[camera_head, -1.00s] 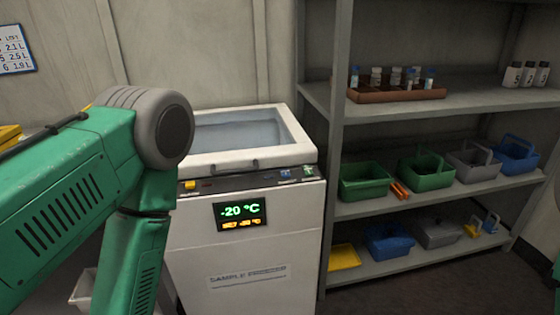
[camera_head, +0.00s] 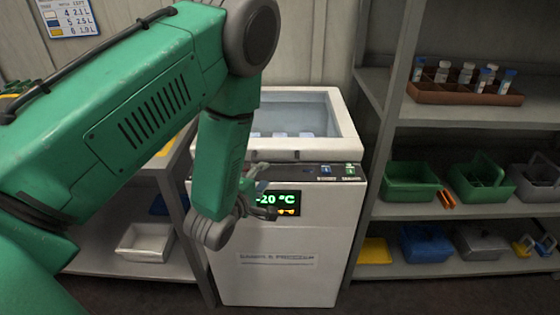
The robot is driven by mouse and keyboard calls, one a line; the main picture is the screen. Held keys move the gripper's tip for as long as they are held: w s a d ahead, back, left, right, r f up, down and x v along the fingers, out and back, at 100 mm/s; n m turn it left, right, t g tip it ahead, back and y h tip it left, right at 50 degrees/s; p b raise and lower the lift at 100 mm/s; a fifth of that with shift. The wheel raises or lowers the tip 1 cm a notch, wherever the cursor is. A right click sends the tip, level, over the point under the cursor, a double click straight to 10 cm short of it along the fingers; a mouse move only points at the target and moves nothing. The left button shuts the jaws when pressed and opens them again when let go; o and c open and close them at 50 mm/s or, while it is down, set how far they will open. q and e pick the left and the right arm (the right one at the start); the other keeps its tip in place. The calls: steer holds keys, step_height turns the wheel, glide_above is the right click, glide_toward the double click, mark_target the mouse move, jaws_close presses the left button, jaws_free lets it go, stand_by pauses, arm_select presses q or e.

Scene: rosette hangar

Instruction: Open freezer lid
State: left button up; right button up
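The white sample freezer (camera_head: 280,260) stands in the middle of the view. Its lid (camera_head: 343,118) is a white frame around a clear pane and lies flat on top; pale items show through it. A dark control strip and a green "-20 °C" display (camera_head: 285,199) are on the front below the lid. My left gripper (camera_head: 268,200) is in front of the freezer at the display, below the lid's front edge. Its fingers look apart with nothing between them. My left forearm hides the freezer's left side. My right gripper is out of view.
Shelves on the right hold a brown vial rack (camera_head: 465,92), a green basket (camera_head: 411,182) and other bins. A table on the left has a white tray (camera_head: 146,242) on its lower shelf. A wall chart (camera_head: 67,17) hangs at upper left.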

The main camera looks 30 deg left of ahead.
mark_target(276, 161)
arm_select(q)
steer(key=x, duration=0.3)
steer(key=a+x, duration=0.1)
steer(key=x, duration=0.2)
steer(key=shift+a+f, duration=0.2)
steer(key=shift+f, duration=0.05)
steer(key=w, duration=0.3)
steer(key=shift+w+d+f, duration=0.15)
steer(key=shift+d, duration=0.15)
steer(key=shift+w+d+b, duration=0.2)
steer(key=shift+w+b, duration=0.1)
steer(key=shift+w, duration=0.05)
steer(key=shift+a+f, duration=0.1)
steer(key=shift+a, duration=0.35)
steer(key=shift+a+f, duration=0.1)
steer(key=shift+a, duration=0.1)
jaws_close()
